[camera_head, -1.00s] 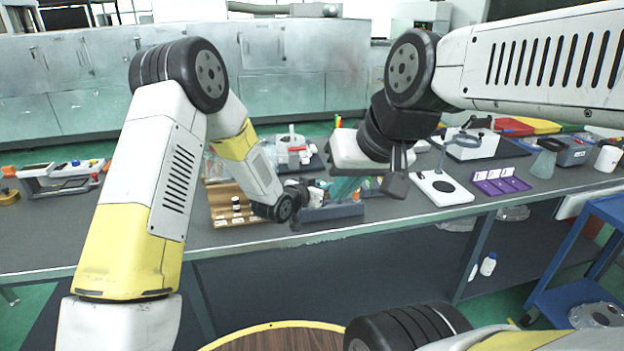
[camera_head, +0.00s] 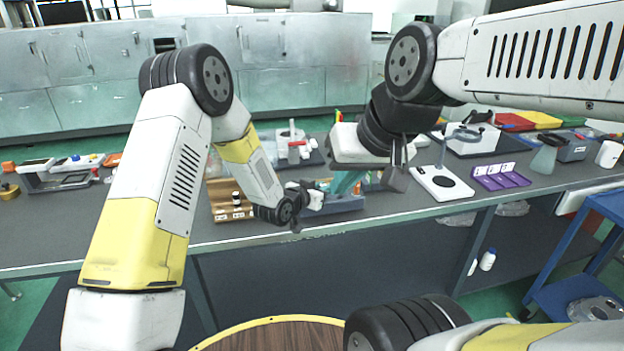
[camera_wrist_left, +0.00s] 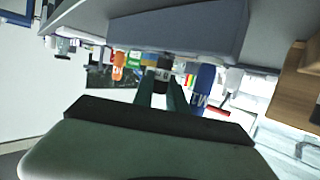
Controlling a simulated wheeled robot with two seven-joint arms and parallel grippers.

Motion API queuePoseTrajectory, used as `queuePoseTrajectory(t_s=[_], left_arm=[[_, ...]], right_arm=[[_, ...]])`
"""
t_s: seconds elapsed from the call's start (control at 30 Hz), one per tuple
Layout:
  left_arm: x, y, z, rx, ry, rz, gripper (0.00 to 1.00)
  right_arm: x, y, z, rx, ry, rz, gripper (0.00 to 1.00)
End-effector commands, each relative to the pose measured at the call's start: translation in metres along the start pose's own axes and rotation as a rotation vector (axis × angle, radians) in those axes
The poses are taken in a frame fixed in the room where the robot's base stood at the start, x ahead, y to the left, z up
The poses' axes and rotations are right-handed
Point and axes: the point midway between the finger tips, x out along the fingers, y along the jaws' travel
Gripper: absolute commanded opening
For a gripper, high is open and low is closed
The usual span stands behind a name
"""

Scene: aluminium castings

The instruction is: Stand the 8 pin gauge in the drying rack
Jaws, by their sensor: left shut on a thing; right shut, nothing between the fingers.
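My left gripper (camera_head: 300,195) is at the front edge of the bench, beside a blue-grey box. In the left wrist view its two fingers (camera_wrist_left: 162,88) are shut on a small dark piece with a pale band (camera_wrist_left: 163,68), probably the 8 pin gauge; its number is not readable. My right gripper (camera_head: 397,178) is shut and empty, pointing down above the bench, right of the box. A wooden stand (camera_head: 222,187) with dark-topped items and white labels lies left of my left gripper. I cannot tell for certain which thing is the drying rack.
The blue-grey box (camera_head: 345,203) is close to the left gripper, and its side (camera_wrist_left: 180,28) fills the top of the wrist view. A blue labelled item (camera_wrist_left: 203,85) and an orange one (camera_wrist_left: 118,65) are near the fingers. A purple tray (camera_head: 500,178) lies right.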

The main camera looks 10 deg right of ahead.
Motion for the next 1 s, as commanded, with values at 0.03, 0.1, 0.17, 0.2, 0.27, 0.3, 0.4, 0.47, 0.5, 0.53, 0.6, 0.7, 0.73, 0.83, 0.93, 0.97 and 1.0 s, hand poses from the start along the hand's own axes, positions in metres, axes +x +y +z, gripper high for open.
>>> queuePoseTrajectory(t_s=[0.03,0.1,0.17,0.2,0.27,0.3,0.4,0.47,0.5,0.53,0.6,0.7,0.73,0.83,0.93,0.97,1.0], left_arm=[[0.001,0.0,0.001,0.0,0.0,0.0,0.0],[0.001,0.0,0.003,0.0,0.001,0.0,0.0],[0.002,0.0,0.004,0.0,0.001,0.0,0.0],[0.002,0.0,0.005,0.0,0.001,0.0,0.0],[0.002,0.0,0.006,0.0,0.001,0.0,0.0],[0.003,0.0,0.007,0.0,0.001,0.0,0.0],[0.003,0.0,0.01,0.0,0.0,0.0,0.0],[0.004,0.0,0.012,0.0,0.0,0.0,0.0],[0.004,0.0,0.013,-0.001,0.0,0.0,0.0],[0.004,0.0,0.013,-0.001,0.0,0.0,0.0],[0.005,0.0,0.015,-0.001,0.0,0.0,0.0],[0.005,0.0,0.015,0.0,0.001,0.0,0.25],[0.005,0.0,0.015,0.0,0.001,0.0,0.31],[0.005,0.0,0.015,0.0,0.001,0.0,0.43],[0.005,0.0,0.015,0.0,0.001,0.0,0.43],[0.005,0.0,0.015,0.0,0.001,0.0,0.43],[0.005,0.0,0.015,0.0,0.0,0.0,0.43]], right_arm=[[0.0,0.0,0.0,0.0,0.0,0.0,0.0],[0.0,0.0,0.0,0.0,0.0,0.0,0.0],[0.0,0.0,0.0,0.0,0.0,0.0,0.0],[0.0,0.0,0.0,0.0,0.0,0.0,0.0],[0.0,0.0,0.0,0.0,0.0,0.0,0.0],[0.0,0.0,0.0,0.0,0.0,0.0,0.0],[0.0,0.0,0.0,0.0,0.0,0.0,0.0],[0.0,0.0,0.0,0.0,0.0,0.0,0.0],[0.0,0.0,0.0,0.0,0.0,0.0,0.0],[0.0,0.0,0.0,0.0,0.0,0.0,0.0],[0.0,0.0,0.0,0.0,0.0,0.0,0.0],[0.0,0.0,0.0,0.0,0.0,0.0,0.0],[0.0,0.0,0.0,0.0,0.0,0.0,0.0],[0.0,0.0,0.0,0.0,0.0,0.0,0.0],[0.0,0.0,0.0,0.0,0.0,0.0,0.0],[0.0,0.0,0.0,0.0,0.0,0.0,0.0],[0.0,0.0,0.0,0.0,0.0,0.0,0.0]])
